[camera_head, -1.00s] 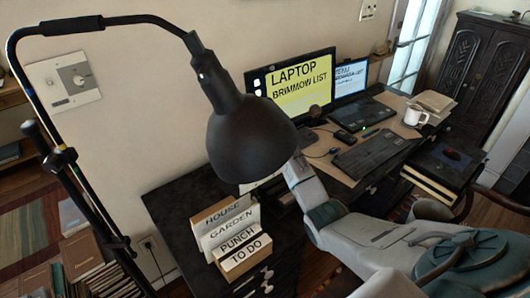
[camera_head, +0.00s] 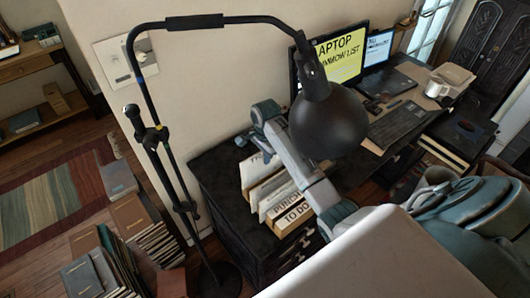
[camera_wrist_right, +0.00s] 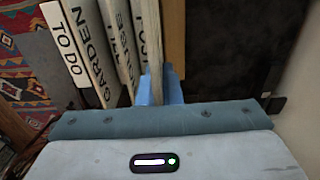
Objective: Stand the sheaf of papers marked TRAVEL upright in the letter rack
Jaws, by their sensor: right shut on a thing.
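The letter rack stands on a dark cabinet (camera_head: 228,196) in the head view, with several labelled sheaves standing in it. The sheaves marked PUNCH (camera_head: 287,201) and TO DO (camera_head: 299,213) are readable there. In the right wrist view TO DO (camera_wrist_right: 66,42) and GARDEN (camera_wrist_right: 97,45) stand side by side, and the rack's wooden end (camera_wrist_right: 175,32) is at right. My right gripper (camera_wrist_right: 160,88) is shut on a thin upright sheaf (camera_wrist_right: 149,35) beside that wooden end. The held sheaf shows edge-on, so its marking is hidden. In the head view my right arm reaches over the rack. My left gripper is not in view.
A black lamp (camera_head: 328,122) hangs in front of my view near the rack, its stand left of the cabinet. A desk with a monitor (camera_head: 338,60), keyboard (camera_head: 396,124) and mug (camera_head: 436,88) is behind. Piled books (camera_head: 130,215) stand on the floor at left.

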